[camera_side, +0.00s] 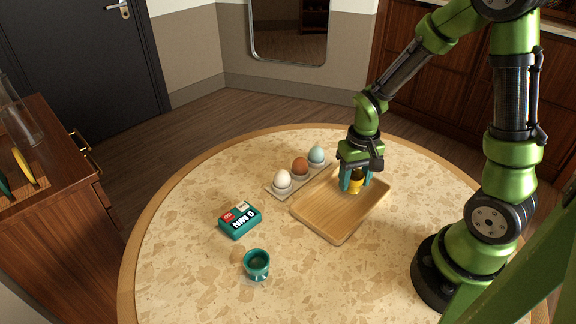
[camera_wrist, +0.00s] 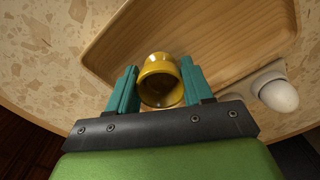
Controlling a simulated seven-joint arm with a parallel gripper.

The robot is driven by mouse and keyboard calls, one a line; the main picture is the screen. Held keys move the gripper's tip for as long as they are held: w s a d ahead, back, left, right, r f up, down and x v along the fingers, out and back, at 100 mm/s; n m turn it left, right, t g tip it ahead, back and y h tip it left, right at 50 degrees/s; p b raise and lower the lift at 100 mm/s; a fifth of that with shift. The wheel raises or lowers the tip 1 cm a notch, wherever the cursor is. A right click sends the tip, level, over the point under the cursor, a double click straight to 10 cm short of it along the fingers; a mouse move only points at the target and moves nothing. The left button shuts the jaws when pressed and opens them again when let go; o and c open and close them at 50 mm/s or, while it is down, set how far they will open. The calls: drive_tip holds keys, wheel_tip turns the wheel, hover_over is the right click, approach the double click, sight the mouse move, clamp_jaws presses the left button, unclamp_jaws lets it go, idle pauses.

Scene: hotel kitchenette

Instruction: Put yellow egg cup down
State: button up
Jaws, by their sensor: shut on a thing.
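The yellow egg cup (camera_side: 356,182) is between the teal fingers of my gripper (camera_side: 356,181) in the side view, at the far right part of the wooden tray (camera_side: 325,238). In the wrist view the yellow egg cup (camera_wrist: 160,78) shows its hollow opening between the two fingers of my gripper (camera_wrist: 160,88), which is shut on it. The wooden tray (camera_wrist: 225,35) is behind the cup there. I cannot tell whether the cup touches the tray floor. The fingers hide part of the cup in the side view.
An egg holder (camera_side: 270,189) with white, brown and blue eggs stands left of the tray.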

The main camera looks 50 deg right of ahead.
drive_tip(key=shift+f, duration=0.35)
drive_tip(key=shift+f, duration=0.1)
drive_tip(key=o, duration=1)
drive_tip(key=shift+o, duration=0.2)
wheel_tip(320, 180, up, 12)
drive_tip(key=s+a+r+n+t+y, duration=0.1)
drive_tip(key=s+a+r+t, duration=0.4)
drive_tip(key=a+r+t, duration=0.2)
wheel_tip(320, 180, up, 4)
drive_tip(key=shift+a+f+n+y, duration=0.2)
drive_tip(key=shift+a+n+y, duration=0.2)
drive_tip(key=shift+a, duration=0.6)
drive_tip(key=shift+s, duration=0.1)
